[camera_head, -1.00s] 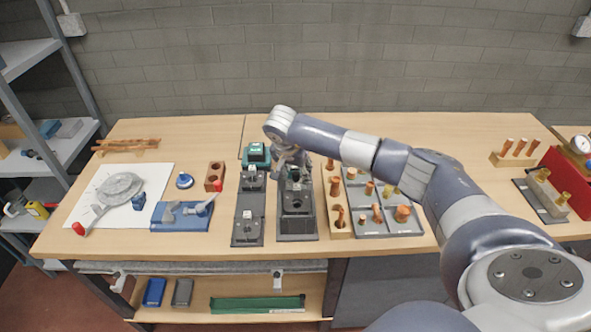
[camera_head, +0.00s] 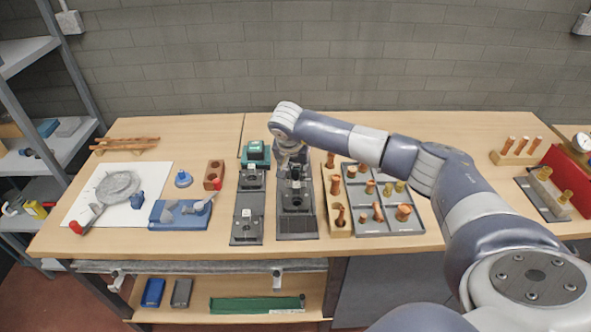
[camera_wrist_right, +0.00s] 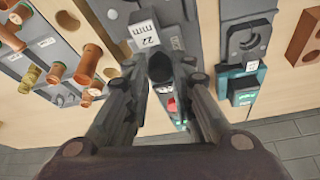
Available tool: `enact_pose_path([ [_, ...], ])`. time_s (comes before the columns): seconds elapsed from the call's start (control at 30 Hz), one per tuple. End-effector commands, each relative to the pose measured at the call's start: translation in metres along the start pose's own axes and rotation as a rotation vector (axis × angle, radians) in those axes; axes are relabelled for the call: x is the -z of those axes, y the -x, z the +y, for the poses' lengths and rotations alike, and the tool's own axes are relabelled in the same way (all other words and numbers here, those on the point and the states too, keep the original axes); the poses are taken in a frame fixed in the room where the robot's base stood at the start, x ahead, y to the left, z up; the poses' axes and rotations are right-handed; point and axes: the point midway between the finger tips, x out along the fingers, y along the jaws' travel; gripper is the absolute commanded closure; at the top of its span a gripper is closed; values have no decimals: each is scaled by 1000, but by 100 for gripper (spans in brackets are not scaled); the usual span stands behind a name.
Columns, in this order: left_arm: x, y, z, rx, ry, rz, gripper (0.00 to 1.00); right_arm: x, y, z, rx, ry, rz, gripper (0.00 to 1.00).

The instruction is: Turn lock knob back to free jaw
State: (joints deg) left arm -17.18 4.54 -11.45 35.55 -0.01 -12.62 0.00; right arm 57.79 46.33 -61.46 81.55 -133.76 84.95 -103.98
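The dark flaring fixture (camera_head: 297,198) with its jaw stands near the middle of the bench. In the right wrist view a black round knob (camera_wrist_right: 160,68), which looks like the lock knob, sits between my right fingertips. My right gripper (camera_head: 291,158) reaches down over the far part of the fixture. In the right wrist view its fingers (camera_wrist_right: 163,72) converge and appear to touch the knob from both sides. The gripper hides part of the fixture in the head view. The knob's turned angle cannot be told. My left gripper is not in view.
A similar fixture (camera_head: 248,210) stands just left, with a green device (camera_head: 256,152) behind it. To the right are a wooden block (camera_head: 339,215) and a grey tray (camera_head: 373,225) with copper fittings. A blue tool base (camera_head: 175,220) lies further left.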

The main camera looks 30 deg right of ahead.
Motion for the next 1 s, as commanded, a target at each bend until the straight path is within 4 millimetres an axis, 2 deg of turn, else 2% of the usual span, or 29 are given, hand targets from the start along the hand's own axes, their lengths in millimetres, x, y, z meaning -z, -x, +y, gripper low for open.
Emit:
enact_pose_path([
  [0.37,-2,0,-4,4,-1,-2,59,0,1,0,0,-1,0,59],
  [0.47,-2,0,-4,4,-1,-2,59,1,6,-1,1,0,1,59],
  [0.57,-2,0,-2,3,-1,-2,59,1,20,-1,2,1,2,59],
  [0.8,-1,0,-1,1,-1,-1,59,2,72,-1,4,-1,4,59],
  [1.0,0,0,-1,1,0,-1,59,1,106,-1,2,-1,2,59],
])
